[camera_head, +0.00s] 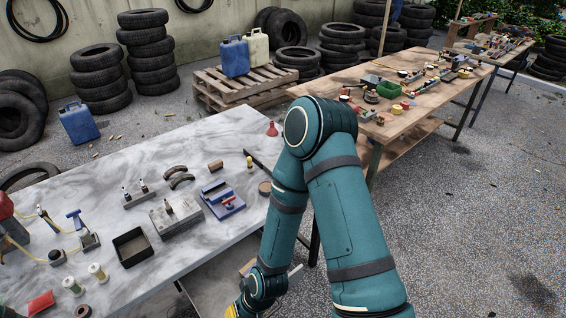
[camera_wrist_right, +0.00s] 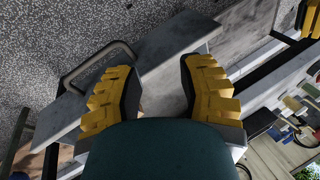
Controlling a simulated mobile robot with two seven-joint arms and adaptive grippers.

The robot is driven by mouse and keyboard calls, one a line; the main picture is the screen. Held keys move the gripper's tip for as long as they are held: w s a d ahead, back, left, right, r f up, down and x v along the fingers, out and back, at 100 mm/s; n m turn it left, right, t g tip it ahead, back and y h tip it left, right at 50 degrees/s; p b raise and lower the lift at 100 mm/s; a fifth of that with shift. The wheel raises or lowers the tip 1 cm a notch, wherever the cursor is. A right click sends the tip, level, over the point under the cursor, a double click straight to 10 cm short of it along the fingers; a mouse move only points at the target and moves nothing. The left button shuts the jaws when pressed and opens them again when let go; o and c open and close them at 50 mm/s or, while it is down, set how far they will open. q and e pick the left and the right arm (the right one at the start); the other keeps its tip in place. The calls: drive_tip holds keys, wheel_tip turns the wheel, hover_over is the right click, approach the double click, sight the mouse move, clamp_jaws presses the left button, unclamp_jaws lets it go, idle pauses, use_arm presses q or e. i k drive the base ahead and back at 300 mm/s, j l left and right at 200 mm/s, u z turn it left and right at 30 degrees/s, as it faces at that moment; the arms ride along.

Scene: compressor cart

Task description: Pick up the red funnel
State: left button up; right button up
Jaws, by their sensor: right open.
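The red funnel (camera_head: 272,129) stands near the far right corner of the marble-topped table, in the head view, with its narrow end up. My right arm passes close to the right of it, and its elbow is nearest. My right gripper (camera_head: 238,310) shows only as a bit of yellow at the bottom edge, well away from the funnel. In the right wrist view, my right gripper (camera_wrist_right: 156,85) is open and empty, with its yellow fingers spread. I do not make out the funnel in that view. My left gripper is out of view.
The marble table (camera_head: 215,135) holds a black tray (camera_head: 132,247), a blue tool (camera_head: 222,198) and several small parts. A cluttered wooden workbench (camera_head: 425,100) stands beyond my arm. In the wrist view, a grey slab (camera_wrist_right: 160,55) and a bent handle (camera_wrist_right: 95,62) lie behind the fingers.

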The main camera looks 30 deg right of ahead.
sight(271, 132)
drive_tip(key=z, duration=1)
drive_tip(key=i+l+z, duration=0.2)
drive_tip(key=i+l, duration=0.45)
drive_tip(key=i, duration=0.05)
